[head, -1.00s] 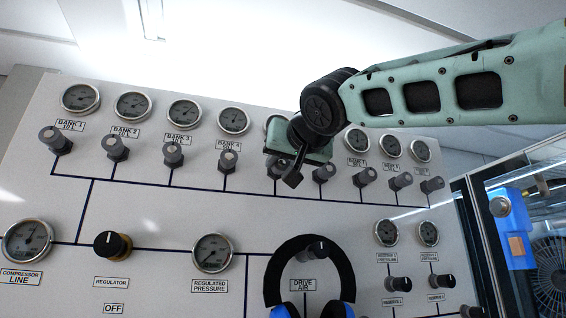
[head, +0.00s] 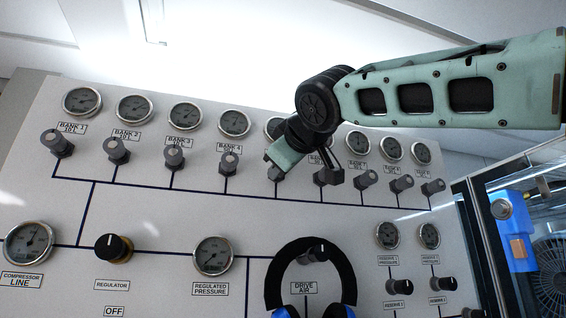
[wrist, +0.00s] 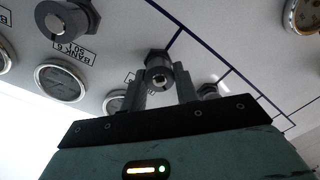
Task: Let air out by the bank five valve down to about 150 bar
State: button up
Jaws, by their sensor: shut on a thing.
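My gripper (wrist: 160,88) is shut on a grey valve knob (wrist: 158,76), one finger on each side. In the wrist view the neighbouring label on the left appears to read bank 6, upside down, so the held knob is the bank five valve. In the head view my gripper (head: 283,165) covers most of that valve. The bank five gauge (head: 272,128) is partly behind my wrist. In the wrist view a gauge (wrist: 114,101) beside the held knob is mostly hidden by my gripper. No pressure can be read.
The bank 4 valve (head: 229,162) stands to the left. The bank 6 valve is largely behind a dark part of my gripper. The regulator knob (head: 112,246) is at lower left.

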jog(key=shift+n, duration=1.6)
jog(key=shift+n+p, duration=0.3)
jog(key=o, duration=1)
jog(key=b+v, duration=0.6)
jog(key=v, duration=1.1)
jog(key=shift+s+b, duration=0.2)
jog(key=shift+b, duration=0.15)
